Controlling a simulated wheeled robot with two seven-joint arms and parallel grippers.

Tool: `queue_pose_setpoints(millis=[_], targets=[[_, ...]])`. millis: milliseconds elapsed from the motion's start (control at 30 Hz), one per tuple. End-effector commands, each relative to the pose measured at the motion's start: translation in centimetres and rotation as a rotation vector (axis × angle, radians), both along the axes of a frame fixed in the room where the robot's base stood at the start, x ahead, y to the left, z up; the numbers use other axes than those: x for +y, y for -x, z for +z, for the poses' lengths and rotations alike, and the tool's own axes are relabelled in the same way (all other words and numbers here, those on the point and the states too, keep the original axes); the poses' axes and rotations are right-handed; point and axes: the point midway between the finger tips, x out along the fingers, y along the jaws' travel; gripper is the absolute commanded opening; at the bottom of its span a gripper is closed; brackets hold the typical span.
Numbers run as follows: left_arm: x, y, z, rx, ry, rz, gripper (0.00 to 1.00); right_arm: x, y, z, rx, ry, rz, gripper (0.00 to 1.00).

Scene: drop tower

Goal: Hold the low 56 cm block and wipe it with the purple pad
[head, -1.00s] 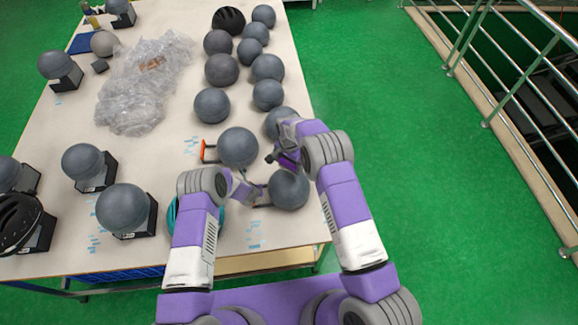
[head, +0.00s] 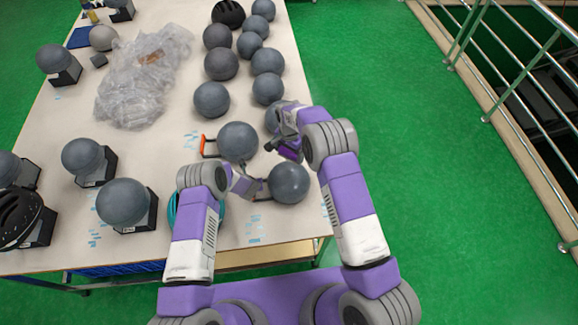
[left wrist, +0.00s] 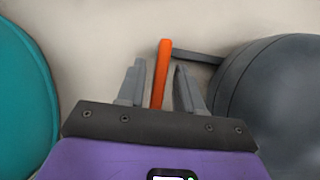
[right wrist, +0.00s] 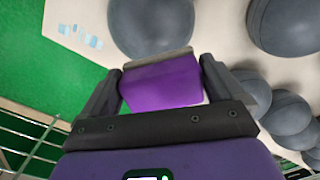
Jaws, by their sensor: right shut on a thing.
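A dark grey round block (head: 289,184) stands near the table's front right corner; a side handle reaches left from it. I cannot read its size. My left gripper (head: 262,189) is just left of it. In the left wrist view, the fingers (left wrist: 158,88) are apart, with the upright orange handle bar (left wrist: 161,73) between them and gaps on both sides. The grey block (left wrist: 275,100) fills the right there. My right gripper (right wrist: 161,88) is shut on the purple pad (right wrist: 160,84). It is above and behind the block, the pad apparently clear of it (right wrist: 152,22).
Another block (head: 238,141) with an orange handle (head: 203,146) stands just behind. Several grey balls crowd the right table side. A teal round thing (left wrist: 22,100) lies left of my left gripper. Crumpled clear plastic (head: 145,80) covers the middle back. A railing (head: 500,80) stands right.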

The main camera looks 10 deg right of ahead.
Motion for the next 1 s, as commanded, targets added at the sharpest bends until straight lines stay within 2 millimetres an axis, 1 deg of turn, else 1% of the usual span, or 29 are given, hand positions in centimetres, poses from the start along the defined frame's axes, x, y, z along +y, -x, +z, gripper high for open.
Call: queue_pose_setpoints(millis=[33, 67, 367, 533, 667, 1000], targets=[[0.0, 0.0, 0.0, 0.0, 0.0, 0.0, 0.44, 0.0, 0.0, 0.0, 0.0, 0.0, 0.0, 0.7], [0.0, 0.0, 0.0, 0.0, 0.0, 0.0, 0.48, 0.0, 0.0, 0.0, 0.0, 0.0, 0.0, 0.7], [0.0, 0.0, 0.0, 0.0, 0.0, 0.0, 0.48, 0.0, 0.0, 0.0, 0.0, 0.0, 0.0, 0.7], [0.1, 0.5, 0.9, 0.001, 0.001, 0.003, 0.48, 0.0, 0.0, -0.2, 0.0, 0.0, 0.0, 0.7], [0.0, 1.3, 2.3, 0.0, 0.001, 0.0, 0.48, 0.0, 0.0, -0.5, 0.0, 0.0, 0.0, 0.7], [0.0, 4.2, 7.5, -0.001, 0.0, 0.001, 0.48, 0.0, 0.0, -1.1, 0.0, 0.0, 0.0, 0.7]])
